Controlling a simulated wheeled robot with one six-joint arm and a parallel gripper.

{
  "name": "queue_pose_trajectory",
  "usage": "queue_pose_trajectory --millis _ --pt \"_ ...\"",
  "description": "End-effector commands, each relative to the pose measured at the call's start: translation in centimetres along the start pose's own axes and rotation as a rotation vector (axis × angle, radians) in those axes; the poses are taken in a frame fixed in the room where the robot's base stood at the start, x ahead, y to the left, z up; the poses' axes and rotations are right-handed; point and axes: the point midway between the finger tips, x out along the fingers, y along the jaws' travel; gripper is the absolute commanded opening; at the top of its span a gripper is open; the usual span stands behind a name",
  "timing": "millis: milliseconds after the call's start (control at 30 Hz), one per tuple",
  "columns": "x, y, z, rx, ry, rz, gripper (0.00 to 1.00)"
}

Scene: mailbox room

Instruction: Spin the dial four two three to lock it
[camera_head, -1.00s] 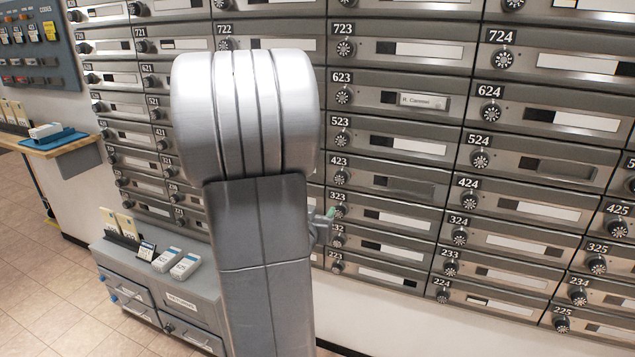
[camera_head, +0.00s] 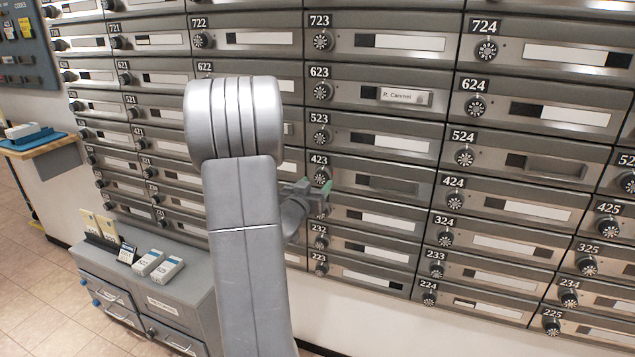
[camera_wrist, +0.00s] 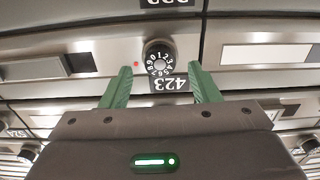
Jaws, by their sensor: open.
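The round black dial of box 423 (camera_wrist: 159,58), with white numbers around a light centre, shows upside down in the wrist view. Its number plate 423 (camera_wrist: 170,85) lies just below it there. My gripper (camera_wrist: 160,72) is open, with one green finger on each side of the dial's position and a gap to it on both sides. I cannot tell how deep the fingertips reach. A small red light (camera_wrist: 136,64) shows beside the dial. Box 423's door (camera_head: 393,184) is flush with the wall.
Rows of similar mailboxes with dials surround box 423, such as 523 (camera_head: 400,143) and 424 (camera_head: 510,203).

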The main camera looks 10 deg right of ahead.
Motion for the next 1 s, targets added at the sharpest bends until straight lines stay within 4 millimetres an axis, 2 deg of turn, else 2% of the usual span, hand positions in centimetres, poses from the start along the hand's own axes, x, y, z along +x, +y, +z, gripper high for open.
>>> queue_pose_trajectory --millis 100,200,533,767,1000 --pt "1.5 0.0 0.0 0.000 0.001 0.002 0.56" --pt "2.1 0.0 0.0 0.000 -0.001 0.000 0.56" --pt "2.4 0.0 0.0 0.000 0.000 0.000 0.56" --pt "2.4 0.0 0.0 0.000 0.000 0.000 0.11" --pt "2.4 0.0 0.1 0.016 0.001 0.000 0.11"
